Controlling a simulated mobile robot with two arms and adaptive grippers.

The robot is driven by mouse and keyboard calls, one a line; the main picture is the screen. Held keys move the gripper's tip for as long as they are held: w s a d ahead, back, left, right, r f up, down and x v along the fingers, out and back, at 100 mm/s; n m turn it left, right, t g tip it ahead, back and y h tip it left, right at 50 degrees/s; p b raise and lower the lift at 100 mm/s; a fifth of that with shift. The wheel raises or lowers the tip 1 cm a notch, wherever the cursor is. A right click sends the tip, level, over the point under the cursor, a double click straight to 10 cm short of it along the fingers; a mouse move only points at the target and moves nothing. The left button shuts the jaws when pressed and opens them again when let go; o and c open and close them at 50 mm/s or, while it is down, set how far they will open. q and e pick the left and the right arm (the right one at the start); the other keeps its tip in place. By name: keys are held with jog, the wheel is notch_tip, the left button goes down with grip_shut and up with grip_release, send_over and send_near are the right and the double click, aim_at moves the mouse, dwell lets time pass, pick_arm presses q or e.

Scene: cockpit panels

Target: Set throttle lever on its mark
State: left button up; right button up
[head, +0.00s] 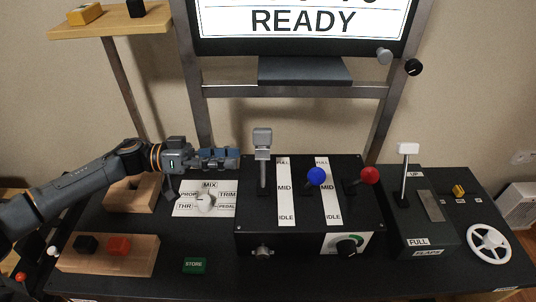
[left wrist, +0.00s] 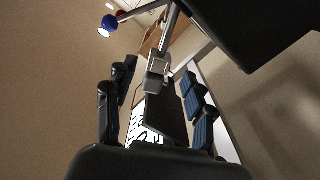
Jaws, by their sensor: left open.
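A lever with a grey block handle (head: 262,137), which I take for the throttle lever, stands at the left of the black lever box (head: 300,236). Its handle is near the FULL end of the white FULL, MID, IDLE scale (head: 285,205). My left gripper (head: 232,158) is open and empty, left of the handle and apart from it. In the left wrist view the grey handle (left wrist: 158,66) shows ahead, between the open fingers (left wrist: 157,100). I cannot tell which mark is meant. My right gripper is not in view.
Blue-knobbed (head: 316,176) and red-knobbed (head: 369,175) levers stand right of the grey one. A white selector knob (head: 205,201) is below my left gripper. A flaps lever (head: 407,150) and white wheel (head: 489,244) are at the right. A screen reading READY (head: 303,22) hangs behind.

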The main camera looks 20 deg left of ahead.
aim_at(268, 157)
pick_arm(q)
jog(key=p+x, duration=0.1)
jog(key=x, duration=0.8)
jog(key=shift+w+d+f, duration=0.1)
jog(key=shift+d, duration=0.05)
grip_shut()
